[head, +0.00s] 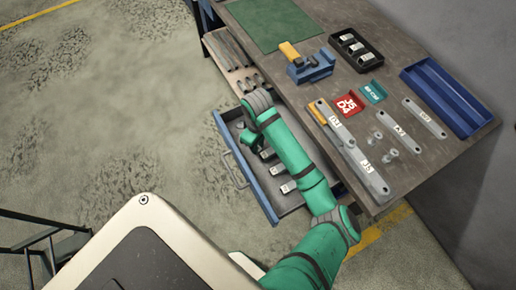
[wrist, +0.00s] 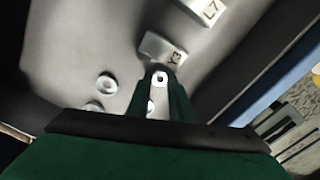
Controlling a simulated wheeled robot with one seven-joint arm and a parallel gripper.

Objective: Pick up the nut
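My gripper (wrist: 160,82) reaches down into the open drawer, its two green fingers close together. Two more round pale nuts (wrist: 106,82) (wrist: 93,106) lie on the drawer floor to the left in the wrist view. Another pale piece (wrist: 150,106) shows partly between the fingers. In the head view my gripper (head: 249,138) is over the drawer, and my arm hides the fingertips and the nut.
The blue-edged drawer (head: 231,155) also holds labelled brackets, Y3 (wrist: 162,48) and L7 (wrist: 205,10), just beyond the fingertips. Drawer walls stand close by. The workbench (head: 410,180) above carries plates, a blue tray (head: 447,96), a black tray (head: 356,50) and a blue fixture (head: 312,67).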

